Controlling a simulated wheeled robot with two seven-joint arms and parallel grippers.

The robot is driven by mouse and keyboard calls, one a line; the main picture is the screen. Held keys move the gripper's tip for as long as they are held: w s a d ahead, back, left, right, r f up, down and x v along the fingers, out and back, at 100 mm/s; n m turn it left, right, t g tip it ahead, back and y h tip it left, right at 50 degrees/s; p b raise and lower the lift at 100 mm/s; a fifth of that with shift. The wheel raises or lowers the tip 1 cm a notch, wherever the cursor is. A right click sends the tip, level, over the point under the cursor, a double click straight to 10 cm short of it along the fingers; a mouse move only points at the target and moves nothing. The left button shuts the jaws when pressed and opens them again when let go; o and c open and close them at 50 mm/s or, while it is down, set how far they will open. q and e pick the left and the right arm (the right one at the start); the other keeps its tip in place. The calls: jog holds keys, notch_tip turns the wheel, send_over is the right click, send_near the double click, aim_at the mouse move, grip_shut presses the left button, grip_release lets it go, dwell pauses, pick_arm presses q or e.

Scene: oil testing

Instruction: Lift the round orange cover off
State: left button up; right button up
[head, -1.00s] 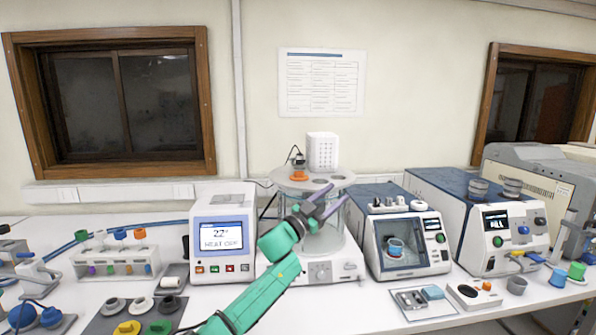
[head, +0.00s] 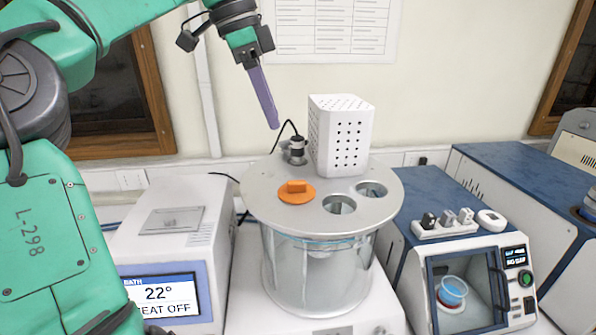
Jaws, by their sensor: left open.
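The round orange cover (head: 296,191) has a raised grip bar. It sits on the left front part of the grey disc-shaped lid (head: 262,200) of a clear glass bath vessel (head: 310,270). My left gripper (head: 268,112) comes in from the upper left. It is open and empty, above and a little left of the cover and apart from it. One purple finger shows clearly, pointing down; the other cannot be made out. My right gripper is out of view.
A white perforated box (head: 341,135) and a black-and-silver fitting (head: 296,150) stand on the back of the lid. Two open holes (head: 340,204) lie right of the cover. A white heater unit (head: 165,245) stands left, a blue-topped instrument (head: 440,195) right.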

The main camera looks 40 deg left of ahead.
pick_arm(q)
send_near(296, 181)
jog(key=f, duration=0.2)
jog(key=p+x, duration=0.2)
jog(key=x, duration=0.1)
jog(key=p+x, duration=0.2)
jog(key=x, duration=0.1)
jog(key=shift+w+d+f, duration=0.1)
jog(key=shift+w+d, duration=0.15)
jog(key=shift+d, duration=0.05)
jog(key=shift+f, duration=0.25)
jog(key=shift+c, duration=0.6)
grip_shut()
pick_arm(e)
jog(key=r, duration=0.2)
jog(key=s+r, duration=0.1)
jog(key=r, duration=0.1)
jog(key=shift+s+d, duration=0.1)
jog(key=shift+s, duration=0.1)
